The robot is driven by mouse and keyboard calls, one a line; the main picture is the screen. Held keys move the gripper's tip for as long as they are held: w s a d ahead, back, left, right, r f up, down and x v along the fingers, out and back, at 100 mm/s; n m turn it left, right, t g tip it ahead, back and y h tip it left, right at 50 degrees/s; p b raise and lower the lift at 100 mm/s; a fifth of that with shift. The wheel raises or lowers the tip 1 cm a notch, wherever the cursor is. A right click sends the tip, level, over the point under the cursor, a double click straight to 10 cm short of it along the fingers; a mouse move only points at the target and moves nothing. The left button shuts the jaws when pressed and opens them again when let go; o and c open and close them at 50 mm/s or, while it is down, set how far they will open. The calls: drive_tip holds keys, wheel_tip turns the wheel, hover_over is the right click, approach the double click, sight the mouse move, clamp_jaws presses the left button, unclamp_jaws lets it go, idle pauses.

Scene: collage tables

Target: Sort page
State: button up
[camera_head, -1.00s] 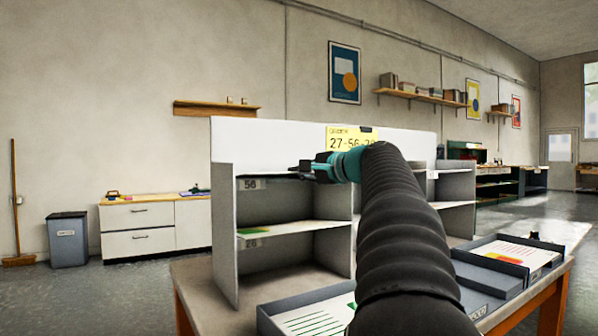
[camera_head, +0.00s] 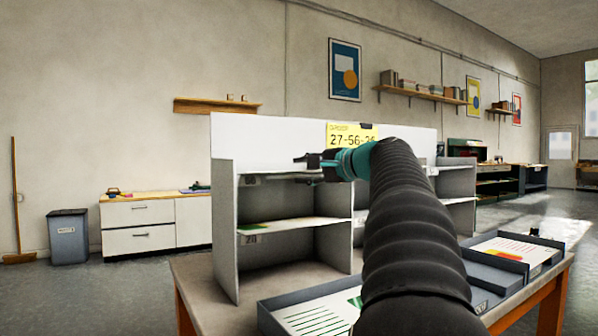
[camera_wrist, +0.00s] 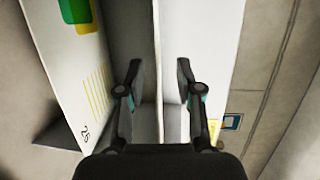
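A grey pigeonhole unit (camera_head: 226,230) with a white back panel stands on the table. A yellow order card (camera_head: 352,135) at its top reads 27-56-2 and a last digit I cannot read surely. My gripper (camera_head: 308,161) is at the top of the left bay, fingers pointing left. In the wrist view my gripper (camera_wrist: 158,75) is open, its fingertips apart, with a pale board edge between or behind them; I see no page gripped. A page with green and yellow shapes (camera_wrist: 98,62) lies on the lower shelf, and a number tag (camera_wrist: 86,131) shows there.
A grey tray (camera_head: 268,318) with a green-lined page (camera_head: 318,318) is at the table's front. Another tray (camera_head: 548,243) at right holds a red-and-yellow page (camera_head: 505,247). My arm hides the unit's middle. The bare table (camera_head: 195,275) is clear at left.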

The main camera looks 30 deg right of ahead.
drive_tip(key=v, duration=1)
drive_tip(key=shift+a, duration=0.1)
